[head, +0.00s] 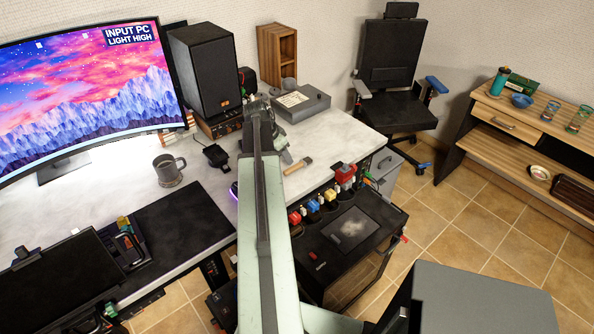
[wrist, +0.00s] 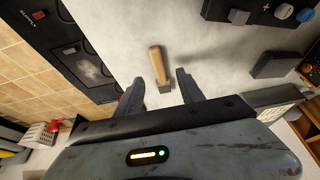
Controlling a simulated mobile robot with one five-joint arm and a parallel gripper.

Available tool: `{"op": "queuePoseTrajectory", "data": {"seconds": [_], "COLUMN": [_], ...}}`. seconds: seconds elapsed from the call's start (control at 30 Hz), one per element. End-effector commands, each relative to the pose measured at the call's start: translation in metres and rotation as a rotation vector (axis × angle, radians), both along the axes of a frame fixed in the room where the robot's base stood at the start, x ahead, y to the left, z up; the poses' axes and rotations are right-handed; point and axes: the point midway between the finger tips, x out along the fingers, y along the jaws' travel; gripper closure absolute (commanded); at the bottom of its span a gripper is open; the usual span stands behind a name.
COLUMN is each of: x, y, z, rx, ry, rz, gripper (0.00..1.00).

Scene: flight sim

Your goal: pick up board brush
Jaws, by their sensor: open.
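The board brush (head: 297,166) has a light wooden handle and a darker grey end. It lies on the grey-white desktop (head: 222,185), near the desk's right edge. In the wrist view the brush (wrist: 158,66) points away from me, its grey end nearest. My gripper (wrist: 160,77) is open and empty, with one finger on each side of the brush's near part. I cannot tell its height above the desk. In the head view my arm hides part of the desk left of the brush.
A grey mug (head: 168,170) and a small black item (head: 215,155) stand left of my arm. A grey box device (head: 300,102) is behind the brush. A black unit (head: 348,232) with coloured parts stands in front. Bare desktop surrounds the brush.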

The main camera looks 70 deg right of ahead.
Motion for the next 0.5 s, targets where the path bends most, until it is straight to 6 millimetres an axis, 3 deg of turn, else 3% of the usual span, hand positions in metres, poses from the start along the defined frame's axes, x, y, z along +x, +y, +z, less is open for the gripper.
{"op": "queuePoseTrajectory", "data": {"seconds": [0.2, 0.37, 0.5], "x": [-0.015, -0.019, -0.022], "y": [-0.012, -0.015, -0.022], "z": [-0.025, -0.025, -0.043], "rx": [0.000, 0.000, 0.000], "ry": [0.000, 0.000, 0.000], "rz": [-0.016, -0.021, -0.023], "gripper": [0.55, 0.55, 0.55]}}
